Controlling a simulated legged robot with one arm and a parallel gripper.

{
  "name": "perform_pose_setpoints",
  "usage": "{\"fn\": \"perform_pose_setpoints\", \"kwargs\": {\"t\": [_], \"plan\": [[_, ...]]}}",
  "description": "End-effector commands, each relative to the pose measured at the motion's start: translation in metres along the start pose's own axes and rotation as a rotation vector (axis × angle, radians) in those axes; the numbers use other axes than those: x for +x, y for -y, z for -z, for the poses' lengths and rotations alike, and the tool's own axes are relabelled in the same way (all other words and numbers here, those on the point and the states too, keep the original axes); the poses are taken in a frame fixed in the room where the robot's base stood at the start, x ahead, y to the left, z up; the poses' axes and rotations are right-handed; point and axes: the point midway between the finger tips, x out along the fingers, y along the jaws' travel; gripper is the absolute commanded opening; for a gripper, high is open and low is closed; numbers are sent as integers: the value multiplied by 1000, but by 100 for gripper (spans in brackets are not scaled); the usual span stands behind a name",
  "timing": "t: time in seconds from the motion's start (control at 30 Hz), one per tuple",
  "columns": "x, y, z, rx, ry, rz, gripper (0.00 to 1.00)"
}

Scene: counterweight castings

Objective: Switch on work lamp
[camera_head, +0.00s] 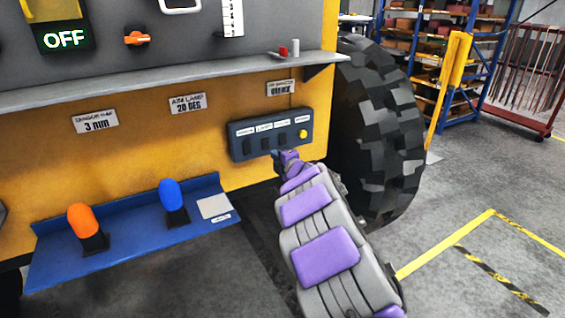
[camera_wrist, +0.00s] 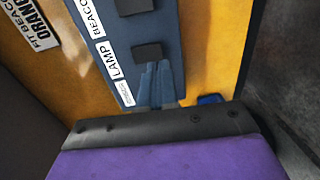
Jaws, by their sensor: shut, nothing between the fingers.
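A dark blue switch panel (camera_head: 240,151) is fixed to the yellow machine side, with several dark rocker switches and a yellow knob (camera_head: 303,134) at its right end. In the wrist view the panel carries a white LAMP label (camera_wrist: 110,60), and a dark switch (camera_wrist: 148,50) sits beside that label. My gripper (camera_head: 279,154) is at the panel's lower edge; its fingers are closed together and empty. In the wrist view the gripper fingertips (camera_wrist: 157,66) are just below the dark switch, close to it; I cannot tell whether they touch. The work lamp itself is not identifiable.
A grey shelf (camera_head: 180,80) juts out above the panel. A blue ledge (camera_head: 130,232) with an orange beacon (camera_head: 84,220) and a blue beacon (camera_head: 173,200) is lower left. A large black tyre (camera_head: 380,130) stands right. Floor at lower right is open.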

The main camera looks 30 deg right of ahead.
Motion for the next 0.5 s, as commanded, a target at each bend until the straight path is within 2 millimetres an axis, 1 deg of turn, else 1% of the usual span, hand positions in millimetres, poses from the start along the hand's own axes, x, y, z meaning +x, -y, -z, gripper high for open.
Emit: {"fn": "perform_pose_setpoints", "kwargs": {"t": [0.1, 0.2, 0.33, 0.5], "plan": [[16, 2, 0, 1, -1, 0, 0], [26, 2, -1, 2, 0, 0, 0], [37, 0, -1, 1, 1, -1, 0], [45, 2, -1, 2, 0, 1, 0]]}}
